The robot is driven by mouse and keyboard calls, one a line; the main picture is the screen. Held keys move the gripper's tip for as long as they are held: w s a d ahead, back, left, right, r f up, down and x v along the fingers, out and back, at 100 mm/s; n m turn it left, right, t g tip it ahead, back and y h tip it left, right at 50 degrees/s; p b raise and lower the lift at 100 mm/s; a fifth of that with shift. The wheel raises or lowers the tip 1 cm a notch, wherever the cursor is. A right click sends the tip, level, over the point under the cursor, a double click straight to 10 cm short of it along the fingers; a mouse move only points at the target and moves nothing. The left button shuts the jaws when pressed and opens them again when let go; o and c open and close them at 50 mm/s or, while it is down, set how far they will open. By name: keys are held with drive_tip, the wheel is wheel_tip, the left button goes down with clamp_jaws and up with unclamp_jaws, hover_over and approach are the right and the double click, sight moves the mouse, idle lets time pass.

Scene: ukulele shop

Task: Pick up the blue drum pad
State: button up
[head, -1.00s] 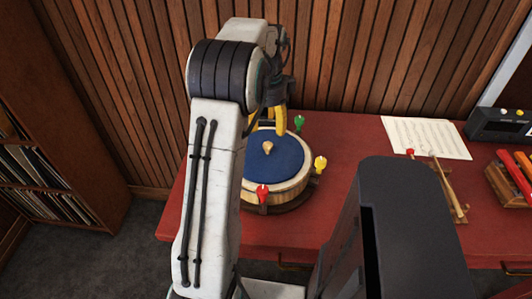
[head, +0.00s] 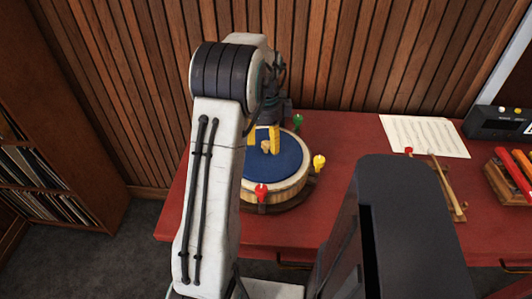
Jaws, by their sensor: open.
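The blue drum pad (head: 285,165) is a round blue disc set in a wooden ring (head: 290,190) on the red table. A small tan knob (head: 266,146) stands up from the pad. My gripper (head: 264,142) has yellow fingers and points down over the pad. Its fingers are open and appear to be on either side of the knob; whether they touch it cannot be told. My own arm hides the left part of the pad and ring.
Green (head: 298,121), yellow (head: 319,162) and red (head: 261,193) pegs surround the ring. On the red table (head: 345,130) to the right lie sheet music (head: 425,135), mallets (head: 447,185) and a dark device (head: 498,124). A bookshelf (head: 60,110) stands at left.

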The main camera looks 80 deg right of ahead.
drive_tip(key=shift+f, duration=0.7)
drive_tip(key=shift+c, duration=0.2)
clamp_jaws()
